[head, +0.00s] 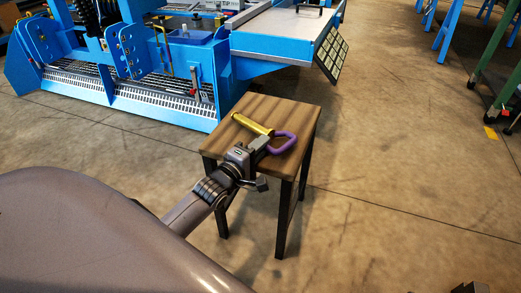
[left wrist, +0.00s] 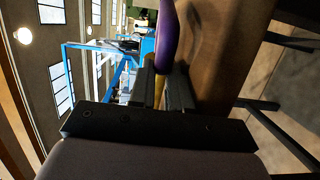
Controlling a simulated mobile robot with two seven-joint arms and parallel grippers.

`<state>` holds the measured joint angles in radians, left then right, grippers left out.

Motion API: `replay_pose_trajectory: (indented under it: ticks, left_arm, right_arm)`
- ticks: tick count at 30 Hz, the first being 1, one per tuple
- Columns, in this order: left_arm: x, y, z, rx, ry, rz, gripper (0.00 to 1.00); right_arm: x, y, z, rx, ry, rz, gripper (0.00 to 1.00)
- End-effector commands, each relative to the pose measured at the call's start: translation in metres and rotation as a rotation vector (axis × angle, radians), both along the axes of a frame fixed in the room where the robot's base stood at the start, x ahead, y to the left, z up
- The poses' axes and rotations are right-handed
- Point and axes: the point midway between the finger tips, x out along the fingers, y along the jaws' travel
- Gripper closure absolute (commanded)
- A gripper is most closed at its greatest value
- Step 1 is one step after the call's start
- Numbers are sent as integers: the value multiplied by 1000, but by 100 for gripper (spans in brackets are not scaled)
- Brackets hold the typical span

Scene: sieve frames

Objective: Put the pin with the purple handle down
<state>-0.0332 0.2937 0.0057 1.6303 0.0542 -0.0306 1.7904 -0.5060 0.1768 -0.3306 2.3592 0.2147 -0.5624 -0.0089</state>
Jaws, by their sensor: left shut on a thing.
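The pin has a gold shaft (head: 252,124) and a purple loop handle (head: 283,143). It lies level at the top of a small wooden table (head: 298,116); I cannot tell whether it touches the wood or is just above it. My left gripper (head: 261,146) is shut on the pin near where shaft and handle meet. In the left wrist view the purple handle (left wrist: 165,38) rises beyond the fingers, with a bit of gold between them. The fingers are close beside the table top (left wrist: 222,60). A dark piece at the head view's bottom right edge may be my right gripper, mostly cut off.
A large blue machine (head: 150,85) stands right behind the table, its blue bed reaching over to the right. Blue and green stands (head: 497,55) are at the far right. The concrete floor right of the table is clear. The rest of the table top is bare.

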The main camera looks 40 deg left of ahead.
Motion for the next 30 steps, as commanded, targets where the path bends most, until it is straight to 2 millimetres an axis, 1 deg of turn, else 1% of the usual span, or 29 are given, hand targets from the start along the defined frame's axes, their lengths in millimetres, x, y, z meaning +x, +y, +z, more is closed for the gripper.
replay_pose_trajectory:
  ticks: [1,5,19,22,23,24,30]
  left_arm:
    - [1,0,6,4,-12,-1,100]
    - [1,0,6,4,-11,-1,100]
    - [0,0,-11,5,1,0,100]
    - [0,0,-12,5,4,0,100]
    - [-1,-1,-18,1,18,1,79]
    - [-1,-1,-19,1,19,0,72]
    - [-2,-2,-20,2,21,-1,72]
  right_arm:
    - [0,0,1,0,0,0,57]
    - [0,0,1,0,0,0,57]
    - [0,-1,0,-8,-14,-5,57]
    - [0,-2,1,-10,-17,-6,57]
    - [0,-2,1,-9,-18,-5,57]
    - [0,-2,1,-9,-18,-5,57]
    - [-1,-2,1,-12,-18,-3,57]
